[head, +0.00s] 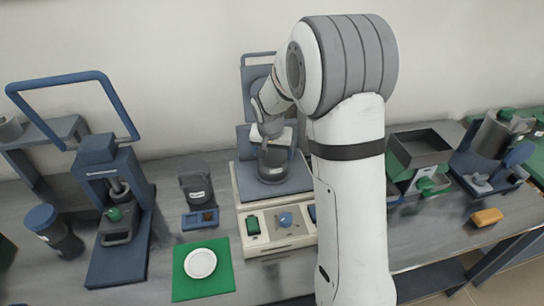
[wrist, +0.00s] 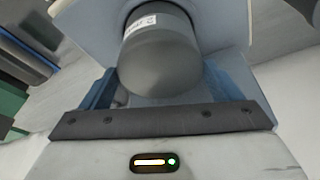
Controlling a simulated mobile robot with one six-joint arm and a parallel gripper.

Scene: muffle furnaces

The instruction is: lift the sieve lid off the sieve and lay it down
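The sieve (head: 273,166) is a dark grey cylinder with a white label, upright on the blue-grey plate of a beige machine in the head view. It fills the upper middle of the wrist view as a grey cylinder (wrist: 160,62). I cannot make out a seam between it and its lid. My gripper (head: 272,140) is just above the sieve, pointing down. In the wrist view its two blue fingers (wrist: 160,88) are wide apart, one on each side of the cylinder's near end. Whether they touch it is hidden.
The beige machine (head: 268,222) has a front panel with a blue knob. A green mat (head: 185,288) with a white dish (head: 200,263) lies front left. A blue press (head: 112,200) and dark jar (head: 196,184) stand left. An orange block (head: 486,217) lies right on open bench.

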